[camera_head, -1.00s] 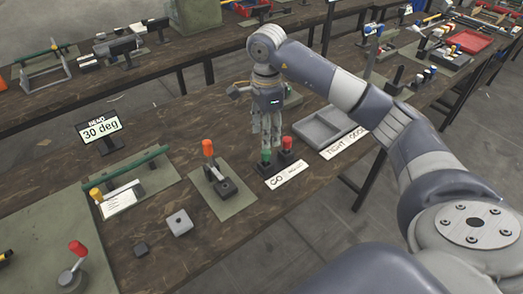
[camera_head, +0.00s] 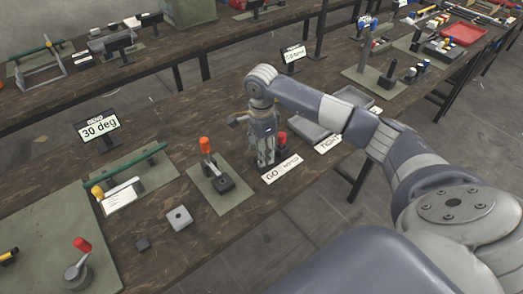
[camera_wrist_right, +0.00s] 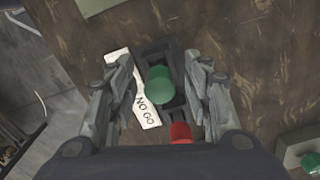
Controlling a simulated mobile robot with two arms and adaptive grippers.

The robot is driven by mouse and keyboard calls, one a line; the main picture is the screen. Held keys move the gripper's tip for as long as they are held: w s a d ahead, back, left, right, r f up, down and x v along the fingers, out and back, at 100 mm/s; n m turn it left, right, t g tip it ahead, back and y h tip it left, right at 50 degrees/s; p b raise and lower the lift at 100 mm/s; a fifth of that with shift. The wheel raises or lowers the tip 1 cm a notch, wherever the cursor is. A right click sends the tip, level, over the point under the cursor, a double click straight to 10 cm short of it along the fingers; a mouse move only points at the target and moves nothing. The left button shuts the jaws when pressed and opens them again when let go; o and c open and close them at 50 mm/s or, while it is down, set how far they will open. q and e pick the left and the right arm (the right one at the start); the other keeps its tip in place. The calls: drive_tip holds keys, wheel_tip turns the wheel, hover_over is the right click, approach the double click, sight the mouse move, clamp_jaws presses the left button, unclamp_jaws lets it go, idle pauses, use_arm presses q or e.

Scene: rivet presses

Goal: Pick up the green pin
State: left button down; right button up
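The green pin (camera_wrist_right: 160,85) stands in a dark holder (camera_wrist_right: 172,60) in the right wrist view, its round green top facing the camera. A red pin (camera_wrist_right: 181,132) stands in the same holder; its red top also shows in the head view (camera_head: 282,137). My right gripper (camera_wrist_right: 162,78) points down over the holder, open, with one finger on each side of the green pin. A gap shows between each finger and the green top. In the head view my right gripper (camera_head: 265,155) hides the green pin. My left gripper is not in view.
A GO / NO GO label (camera_head: 282,168) lies beside the holder. A grey tray (camera_head: 306,128) is behind to the right. A press with an orange handle (camera_head: 205,146) stands close on the left. A grey block (camera_head: 179,218) lies on the table nearer the camera.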

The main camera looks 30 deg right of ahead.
clamp_jaws()
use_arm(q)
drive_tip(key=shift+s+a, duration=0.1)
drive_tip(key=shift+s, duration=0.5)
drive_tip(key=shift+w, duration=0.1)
use_arm(e)
drive_tip(key=shift+r, duration=0.1)
